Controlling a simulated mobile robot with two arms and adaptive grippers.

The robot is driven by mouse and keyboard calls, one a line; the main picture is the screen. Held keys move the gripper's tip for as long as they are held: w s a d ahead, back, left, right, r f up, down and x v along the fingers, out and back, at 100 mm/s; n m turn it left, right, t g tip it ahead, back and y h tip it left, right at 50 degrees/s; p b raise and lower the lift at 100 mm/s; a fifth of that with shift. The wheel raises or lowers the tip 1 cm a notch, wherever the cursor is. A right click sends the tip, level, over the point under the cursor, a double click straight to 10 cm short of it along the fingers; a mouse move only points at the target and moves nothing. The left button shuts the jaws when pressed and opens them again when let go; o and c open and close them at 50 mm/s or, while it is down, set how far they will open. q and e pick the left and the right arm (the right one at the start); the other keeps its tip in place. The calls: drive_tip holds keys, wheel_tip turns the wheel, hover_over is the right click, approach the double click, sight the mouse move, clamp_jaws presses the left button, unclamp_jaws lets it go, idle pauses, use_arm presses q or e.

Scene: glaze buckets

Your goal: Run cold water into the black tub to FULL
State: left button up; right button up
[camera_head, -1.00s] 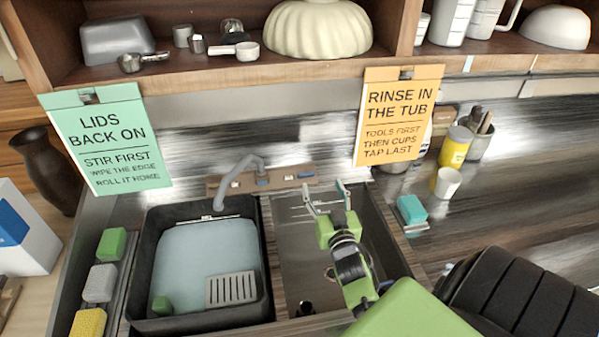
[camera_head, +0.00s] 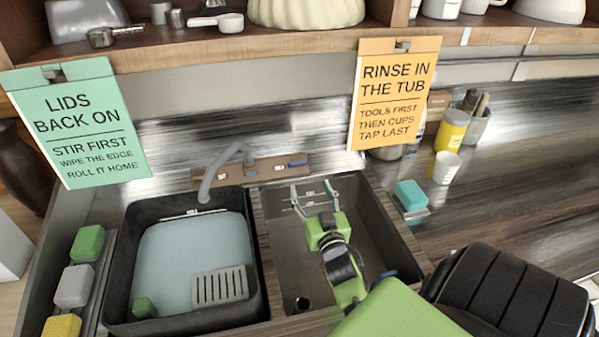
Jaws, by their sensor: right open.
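The black tub (camera_head: 118,262) stands at the left of the sink area. Pale blue water (camera_head: 190,250) lies in it, below the white mark line (camera_head: 180,214) near the top of its back wall. The grey tap spout (camera_head: 207,180) bends over the tub's back edge, and I see no stream from it. The tap panel (camera_head: 265,173) behind carries small blue and white parts; which is cold I cannot read. My right gripper (camera_head: 313,192) is open and empty over the right basin, in front of the panel and apart from it. My left gripper is not in view.
A grey slotted piece (camera_head: 220,287) and a green block (camera_head: 144,308) are in the tub. Sponges (camera_head: 73,287) line its left side. The right basin (camera_head: 375,232) looks empty. A teal sponge (camera_head: 411,195), white cup (camera_head: 446,168) and yellow can (camera_head: 452,131) stand right. Two signs hang above.

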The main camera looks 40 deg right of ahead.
sight(299, 164)
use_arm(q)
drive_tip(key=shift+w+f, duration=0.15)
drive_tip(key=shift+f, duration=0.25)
use_arm(e)
drive_tip(key=f+x, duration=0.1)
drive_tip(key=x, duration=0.8)
drive_tip(key=f+x, duration=0.1)
drive_tip(key=x, duration=0.3)
drive_tip(key=shift+w+d+f, duration=0.2)
drive_tip(key=shift+w+f, duration=0.1)
drive_tip(key=c, duration=1.1)
